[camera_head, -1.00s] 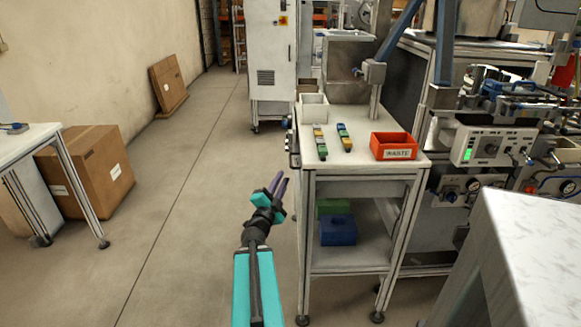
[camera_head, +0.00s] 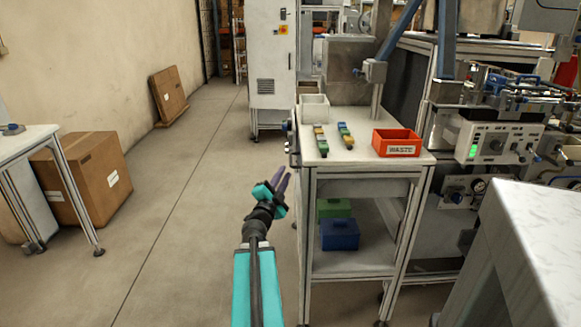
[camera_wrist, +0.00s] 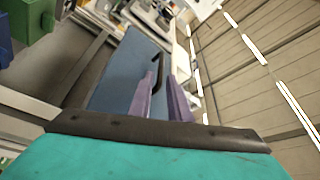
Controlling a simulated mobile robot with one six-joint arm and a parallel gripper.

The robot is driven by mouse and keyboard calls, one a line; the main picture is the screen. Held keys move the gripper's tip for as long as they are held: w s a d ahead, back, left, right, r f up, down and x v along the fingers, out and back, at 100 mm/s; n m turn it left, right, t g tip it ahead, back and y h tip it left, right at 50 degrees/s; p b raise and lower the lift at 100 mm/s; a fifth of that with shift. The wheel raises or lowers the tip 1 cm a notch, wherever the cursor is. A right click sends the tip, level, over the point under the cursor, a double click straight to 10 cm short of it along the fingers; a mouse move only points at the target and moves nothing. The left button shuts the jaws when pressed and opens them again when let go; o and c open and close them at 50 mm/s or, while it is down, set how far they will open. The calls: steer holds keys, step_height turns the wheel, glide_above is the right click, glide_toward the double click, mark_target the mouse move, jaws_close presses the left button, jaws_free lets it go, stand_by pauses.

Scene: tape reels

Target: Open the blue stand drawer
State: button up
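The blue drawer front (camera_wrist: 120,75) shows in the wrist view as a flat blue panel with a black bar handle (camera_wrist: 159,72). My gripper (camera_wrist: 161,80) has its two purple fingers apart, one on each side of the handle's near end; I cannot tell whether either finger touches it. In the head view my gripper (camera_head: 281,184) is at the left side of the stand (camera_head: 360,185). The drawer front is not seen in the head view, so how far the drawer is out cannot be told there.
On the stand top are a white bin (camera_head: 314,107), small coloured parts (camera_head: 345,135) and a red waste bin (camera_head: 396,143). Blue (camera_head: 339,234) and green (camera_head: 334,208) boxes sit on its lower shelf. Open floor (camera_head: 185,200) lies to the left; a white table (camera_head: 540,235) is at right.

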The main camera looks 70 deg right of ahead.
mark_target(291, 159)
steer(key=shift+d+f+b, duration=0.1)
steer(key=shift+d+b, duration=0.05)
steer(key=shift+b, duration=0.4)
steer(key=shift+x, duration=4.2)
jaws_close()
